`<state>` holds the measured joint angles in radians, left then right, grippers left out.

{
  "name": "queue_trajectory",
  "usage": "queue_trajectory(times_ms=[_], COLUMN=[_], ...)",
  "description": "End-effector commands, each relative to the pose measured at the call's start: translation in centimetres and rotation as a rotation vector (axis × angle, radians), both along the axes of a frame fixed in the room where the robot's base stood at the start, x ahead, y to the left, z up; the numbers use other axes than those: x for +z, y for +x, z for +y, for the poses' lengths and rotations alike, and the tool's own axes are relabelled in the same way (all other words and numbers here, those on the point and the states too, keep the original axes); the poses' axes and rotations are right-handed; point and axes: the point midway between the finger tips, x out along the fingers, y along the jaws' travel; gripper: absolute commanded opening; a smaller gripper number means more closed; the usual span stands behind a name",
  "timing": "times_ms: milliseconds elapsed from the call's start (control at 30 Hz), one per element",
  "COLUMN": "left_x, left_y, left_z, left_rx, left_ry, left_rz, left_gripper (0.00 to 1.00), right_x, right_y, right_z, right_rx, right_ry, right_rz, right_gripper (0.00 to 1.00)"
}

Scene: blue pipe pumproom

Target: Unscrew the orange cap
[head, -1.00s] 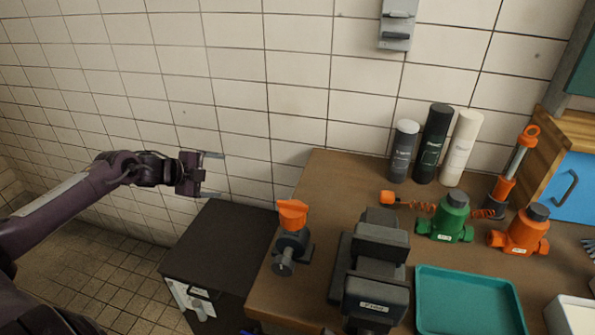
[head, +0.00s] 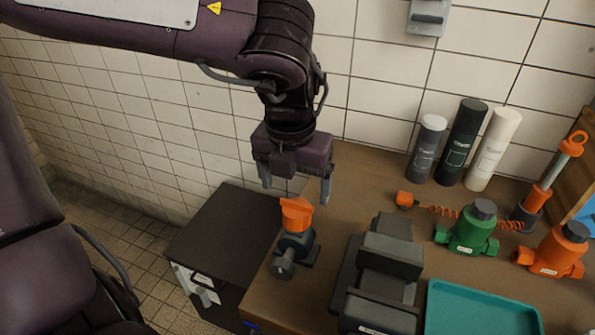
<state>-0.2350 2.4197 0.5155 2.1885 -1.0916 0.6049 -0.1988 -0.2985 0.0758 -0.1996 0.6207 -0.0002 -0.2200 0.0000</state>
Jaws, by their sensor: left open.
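The orange cap (head: 296,213) sits on top of a dark grey valve body (head: 294,246) at the left edge of the brown workbench. My left gripper (head: 296,195) points down just above and behind the cap. Its two fingers are spread apart, one to each side of the cap in the picture, and nothing is between them. I cannot tell whether a finger touches the cap; it looks free. My right gripper is not in view.
A dark vise (head: 378,270) stands right of the valve. A teal tray (head: 482,312), a green pump (head: 470,230) and an orange pump (head: 555,252) are farther right. Three cylinders, one a black bottle (head: 461,142), stand by the wall. A dark cabinet (head: 215,232) is at left.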

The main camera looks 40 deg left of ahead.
Motion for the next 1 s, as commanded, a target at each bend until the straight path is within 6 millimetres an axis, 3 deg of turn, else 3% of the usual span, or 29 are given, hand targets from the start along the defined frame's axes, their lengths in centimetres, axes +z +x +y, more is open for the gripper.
queue_trajectory(times_ms=[200,400,767,1000], left_x=[-3.5,-5.6,-6.0,-6.0], left_y=[0.4,0.7,0.8,0.8], left_z=[0.1,0.1,0.2,0.2], left_rx=[0.002,0.002,0.002,0.002], left_ry=[-0.005,-0.004,-0.005,-0.005], left_rz=[0.003,0.0,-0.003,-0.003], left_gripper=[0.84,0.84,0.84,0.52], right_x=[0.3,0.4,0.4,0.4], right_y=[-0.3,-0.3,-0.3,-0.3], right_z=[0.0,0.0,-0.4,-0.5], right_rx=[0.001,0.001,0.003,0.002], right_ry=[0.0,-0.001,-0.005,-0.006], right_rz=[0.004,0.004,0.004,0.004], right_gripper=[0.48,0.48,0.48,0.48])
